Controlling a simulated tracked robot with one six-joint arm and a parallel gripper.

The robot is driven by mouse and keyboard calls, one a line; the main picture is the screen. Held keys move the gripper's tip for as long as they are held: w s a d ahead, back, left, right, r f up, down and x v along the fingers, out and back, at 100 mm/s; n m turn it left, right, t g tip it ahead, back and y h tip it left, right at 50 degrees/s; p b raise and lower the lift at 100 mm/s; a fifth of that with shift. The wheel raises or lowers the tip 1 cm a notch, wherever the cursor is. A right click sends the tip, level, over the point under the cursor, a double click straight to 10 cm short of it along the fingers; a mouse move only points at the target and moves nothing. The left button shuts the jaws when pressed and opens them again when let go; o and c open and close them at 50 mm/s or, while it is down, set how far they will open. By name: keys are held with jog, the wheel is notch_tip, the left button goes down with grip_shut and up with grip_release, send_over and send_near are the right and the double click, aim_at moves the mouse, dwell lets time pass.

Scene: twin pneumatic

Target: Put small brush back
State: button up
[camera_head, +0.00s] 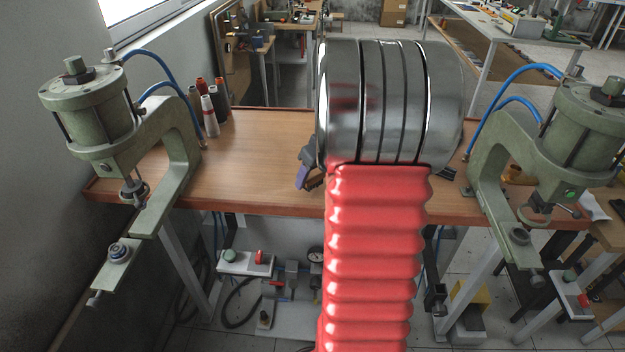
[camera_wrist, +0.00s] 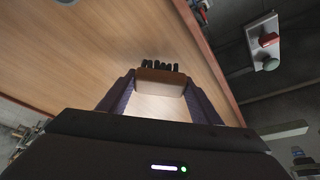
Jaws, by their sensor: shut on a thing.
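In the wrist view a small brush (camera_wrist: 162,76) with a brown wooden body and dark bristle tufts sits between the purple fingers of my gripper (camera_wrist: 161,88). The fingers touch it on both sides, and the bristles point away from the wrist. In the head view my gripper (camera_head: 306,178) shows at the table's front edge, mostly hidden behind my own arm. A brown bit of the brush (camera_head: 316,181) shows beside the purple finger. The wooden table (camera_head: 250,165) lies behind the brush in the wrist view; the gap between them cannot be judged.
Green presses stand at the table's left (camera_head: 170,150) and right (camera_head: 500,140) ends, with blue hoses. Thread spools (camera_head: 208,110) stand at the back left. A small dark object (camera_head: 447,173) lies right of my arm. The table's left middle is clear. A valve panel (camera_head: 245,262) sits below.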

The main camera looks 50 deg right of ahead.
jog(key=shift+f, duration=0.9)
jog(key=o, duration=1)
jog(key=shift+o, duration=0.2)
jog(key=v, duration=1.2)
